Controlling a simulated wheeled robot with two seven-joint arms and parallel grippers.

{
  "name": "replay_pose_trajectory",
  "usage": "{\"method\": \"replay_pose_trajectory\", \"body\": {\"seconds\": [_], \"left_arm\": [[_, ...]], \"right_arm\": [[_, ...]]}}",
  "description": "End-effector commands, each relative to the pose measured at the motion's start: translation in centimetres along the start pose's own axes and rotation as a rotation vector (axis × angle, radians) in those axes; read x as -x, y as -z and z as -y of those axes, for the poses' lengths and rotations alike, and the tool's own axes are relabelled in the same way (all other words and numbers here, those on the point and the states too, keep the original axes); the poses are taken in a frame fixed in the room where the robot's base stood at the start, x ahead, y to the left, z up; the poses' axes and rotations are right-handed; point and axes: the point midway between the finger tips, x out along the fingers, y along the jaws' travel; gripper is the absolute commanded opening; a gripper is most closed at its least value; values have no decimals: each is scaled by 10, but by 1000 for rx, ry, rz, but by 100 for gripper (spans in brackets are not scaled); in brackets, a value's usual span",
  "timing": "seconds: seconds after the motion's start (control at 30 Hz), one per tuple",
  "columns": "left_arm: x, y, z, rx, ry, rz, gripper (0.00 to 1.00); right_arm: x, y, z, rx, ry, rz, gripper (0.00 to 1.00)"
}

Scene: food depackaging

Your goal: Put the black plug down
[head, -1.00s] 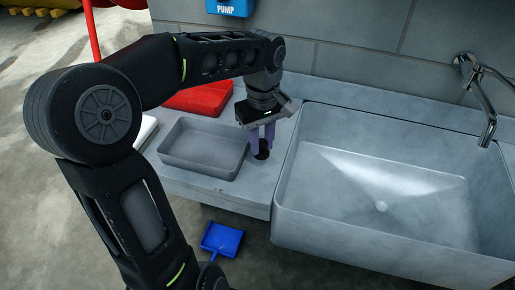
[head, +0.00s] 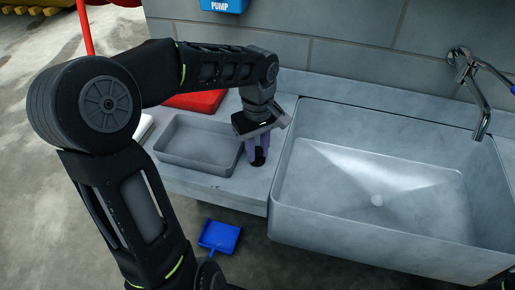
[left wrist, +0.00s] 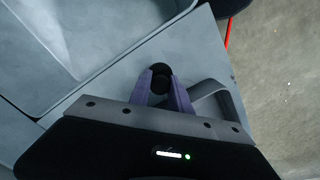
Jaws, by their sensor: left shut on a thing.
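The black plug (head: 258,161) is a small dark round piece between the fingertips of my left gripper (head: 258,150). It also shows in the left wrist view (left wrist: 161,71), between the two purple fingers (left wrist: 160,90). The gripper is shut on it and points down at the grey counter (head: 222,186), on the strip between the grey tray and the sink. I cannot tell whether the plug touches the counter. My right gripper is not in view.
A shallow grey tray (head: 172,160) stands just left of the gripper. A large grey sink (head: 330,225) with a tap (head: 482,112) lies to the right. A red tray (head: 200,101) sits behind. A blue dustpan (head: 219,236) is on the floor below.

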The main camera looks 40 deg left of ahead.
Motion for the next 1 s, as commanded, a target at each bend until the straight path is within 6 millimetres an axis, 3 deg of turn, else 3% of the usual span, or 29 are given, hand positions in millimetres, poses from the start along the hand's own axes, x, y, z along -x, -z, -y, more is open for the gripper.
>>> {"method": "replay_pose_trajectory", "body": {"seconds": [0.3, 0.7, 0.87, 1.0], "left_arm": [[-1, 0, 0, 0, 0, 0, 45], [6, 1, 0, 1, -1, -2, 45], [28, 0, -1, 0, -4, -3, 45], [57, 1, -1, 0, -5, -4, 45]], "right_arm": [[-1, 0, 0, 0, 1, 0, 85], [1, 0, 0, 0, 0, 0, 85], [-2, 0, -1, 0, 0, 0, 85], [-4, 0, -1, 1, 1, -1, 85]]}}
